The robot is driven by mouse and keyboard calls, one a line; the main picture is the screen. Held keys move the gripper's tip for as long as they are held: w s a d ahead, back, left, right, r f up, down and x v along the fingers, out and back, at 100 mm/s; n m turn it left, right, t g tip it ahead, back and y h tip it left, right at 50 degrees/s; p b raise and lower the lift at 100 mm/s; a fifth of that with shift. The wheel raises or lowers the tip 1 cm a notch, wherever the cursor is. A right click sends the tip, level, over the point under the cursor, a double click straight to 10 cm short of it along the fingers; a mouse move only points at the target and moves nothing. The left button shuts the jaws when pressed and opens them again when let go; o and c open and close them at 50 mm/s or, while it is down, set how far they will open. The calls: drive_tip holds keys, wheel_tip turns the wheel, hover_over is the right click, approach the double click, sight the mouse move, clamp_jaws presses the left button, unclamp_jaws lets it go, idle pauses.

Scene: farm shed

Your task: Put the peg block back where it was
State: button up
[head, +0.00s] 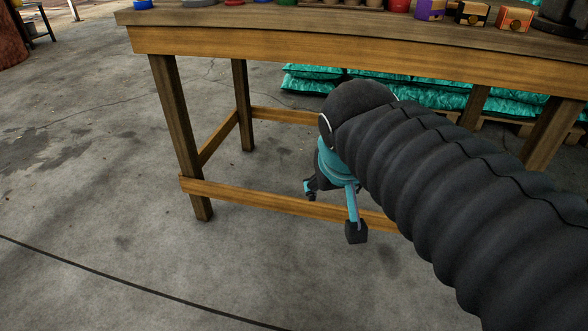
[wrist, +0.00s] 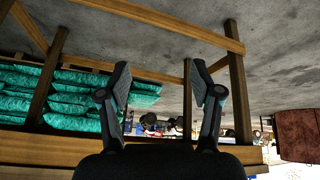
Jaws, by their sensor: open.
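I cannot make out the peg block in either view. Only the near strip of the wooden workbench top (head: 200,18) shows in the head view, and its objects are cut off by the picture's upper edge. My gripper (head: 332,212) is in front of the bench, below its top, near the low wooden rail. In the wrist view my gripper (wrist: 160,78) has its two fingers spread apart with nothing between them. The wrist picture is upside down, with the concrete floor at the top.
Along the bench edge are a blue lid (head: 143,4), a purple box (head: 431,9), a black box (head: 472,13) and an orange box (head: 515,18). Green sacks (head: 440,95) lie stacked behind the bench. Bench legs (head: 180,135) and rails surround my gripper.

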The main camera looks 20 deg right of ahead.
drive_tip(key=s+a+f+n+y, duration=0.1)
drive_tip(key=s+a+f, duration=0.2)
drive_tip(key=s+f, duration=0.1)
drive_tip(key=shift+s+a+f+n+y, duration=0.3)
drive_tip(key=shift+s+a+f+y, duration=0.1)
drive_tip(key=shift+f, duration=0.4)
wheel_tip(320, 180, up, 3)
drive_tip(key=p, duration=0.2)
drive_tip(key=shift+f+p, duration=0.15)
drive_tip(key=shift+p, duration=0.2)
